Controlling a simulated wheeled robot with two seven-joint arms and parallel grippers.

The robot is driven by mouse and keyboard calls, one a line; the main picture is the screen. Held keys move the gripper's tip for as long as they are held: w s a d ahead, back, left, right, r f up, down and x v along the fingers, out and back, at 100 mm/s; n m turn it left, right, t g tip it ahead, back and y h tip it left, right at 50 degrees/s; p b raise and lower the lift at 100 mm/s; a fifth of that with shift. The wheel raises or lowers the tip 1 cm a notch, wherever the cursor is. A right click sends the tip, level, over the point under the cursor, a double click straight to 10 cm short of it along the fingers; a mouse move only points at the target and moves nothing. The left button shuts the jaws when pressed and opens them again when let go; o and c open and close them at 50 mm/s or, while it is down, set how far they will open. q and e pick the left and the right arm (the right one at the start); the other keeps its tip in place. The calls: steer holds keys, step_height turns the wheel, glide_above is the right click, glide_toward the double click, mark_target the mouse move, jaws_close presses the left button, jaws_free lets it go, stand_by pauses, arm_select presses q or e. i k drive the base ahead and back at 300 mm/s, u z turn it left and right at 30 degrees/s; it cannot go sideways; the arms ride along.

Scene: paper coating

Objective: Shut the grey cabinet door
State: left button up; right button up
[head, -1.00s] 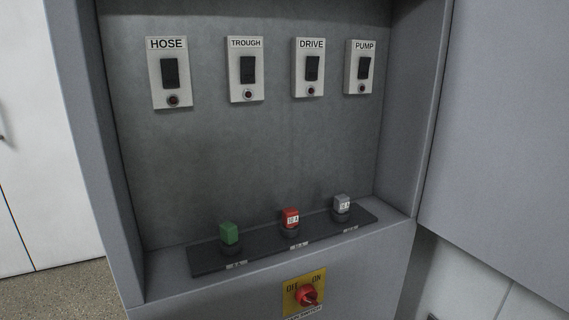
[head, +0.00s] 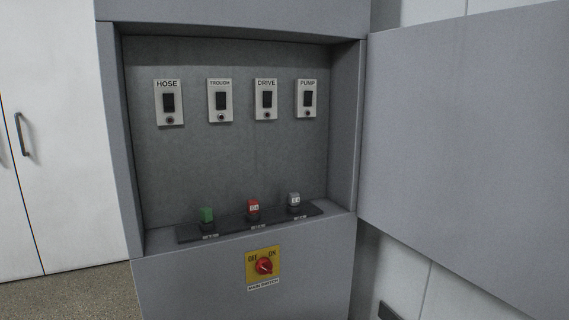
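The grey cabinet (head: 240,283) stands in front of me with its upper compartment uncovered. Its grey door (head: 465,150) stands wide open, swung out to the right from the compartment's right edge. Inside, the back wall carries switches labelled HOSE (head: 168,102), TROUGH (head: 220,100), DRIVE (head: 266,99) and PUMP (head: 307,98). On a dark strip (head: 240,232) at the bottom sit a green plug (head: 207,216), a red plug (head: 253,208) and a grey plug (head: 294,200). Neither gripper is in view.
A yellow main switch plate with a red knob (head: 263,265) is on the cabinet front below the opening. White cupboards with a dark handle (head: 22,134) stand at the left. Speckled floor (head: 75,300) shows at the lower left. A white wall is behind the door.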

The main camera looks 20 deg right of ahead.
mark_target(465, 155)
steer(key=z, duration=0.55)
steer(key=i, duration=1.15)
steer(key=u, duration=0.4)
